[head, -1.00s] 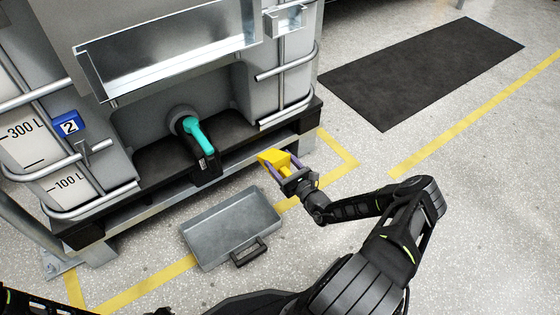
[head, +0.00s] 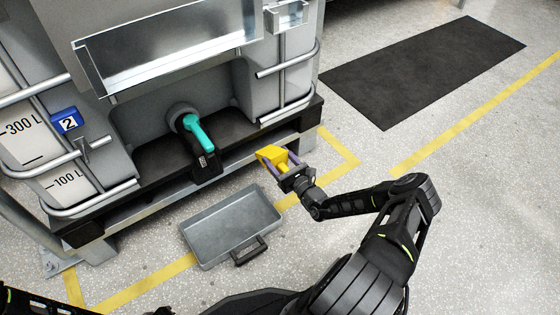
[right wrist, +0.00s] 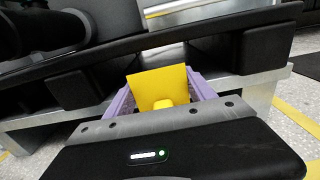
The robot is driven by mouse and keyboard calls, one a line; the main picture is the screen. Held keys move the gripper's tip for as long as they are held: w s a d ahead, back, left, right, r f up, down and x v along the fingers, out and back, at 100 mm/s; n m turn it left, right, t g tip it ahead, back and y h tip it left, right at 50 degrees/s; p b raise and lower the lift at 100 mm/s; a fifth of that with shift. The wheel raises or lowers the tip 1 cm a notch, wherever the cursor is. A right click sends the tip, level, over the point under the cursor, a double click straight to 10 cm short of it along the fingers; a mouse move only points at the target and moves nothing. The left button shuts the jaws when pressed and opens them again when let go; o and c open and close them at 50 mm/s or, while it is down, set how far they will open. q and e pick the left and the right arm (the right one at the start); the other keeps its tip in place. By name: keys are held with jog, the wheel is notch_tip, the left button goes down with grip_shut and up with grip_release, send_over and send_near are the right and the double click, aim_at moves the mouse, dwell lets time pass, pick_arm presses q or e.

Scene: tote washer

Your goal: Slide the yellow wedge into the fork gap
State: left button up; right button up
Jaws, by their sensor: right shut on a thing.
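The yellow wedge (head: 272,155) is in my right gripper (head: 279,167), in front of the pallet's front edge at the lower right of the tank. In the right wrist view the wedge (right wrist: 160,88) stands between the two purple fingers (right wrist: 163,97), which are shut on it. Past it in that view lies the dark pallet base (right wrist: 130,45), with a dark opening between its blocks. This opening may be the fork gap; the wedge partly hides it, and I cannot tell whether the wedge touches the base. My left gripper is not in view; only part of the left arm shows at the lower left.
A grey metal tray (head: 230,222) with a black handle lies on the floor left of my right gripper. A teal-handled valve (head: 197,132) sticks out above the pallet. A black mat (head: 422,72) lies at the upper right.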

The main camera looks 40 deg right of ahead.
aim_at(272, 152)
jog(key=shift+w+r+b, duration=0.1)
jog(key=shift+w+b, duration=0.3)
jog(key=shift+w, duration=1.25)
jog(key=shift+w+d+f+b, duration=0.1)
jog(key=shift+w+b, duration=0.55)
jog(key=shift+w, duration=0.7)
jog(key=shift+w+d+f+b, duration=0.1)
jog(key=shift+w+b, duration=0.5)
jog(key=shift+w, duration=0.7)
jog(key=shift+w+a+r, duration=0.1)
jog(key=shift+w, duration=0.25)
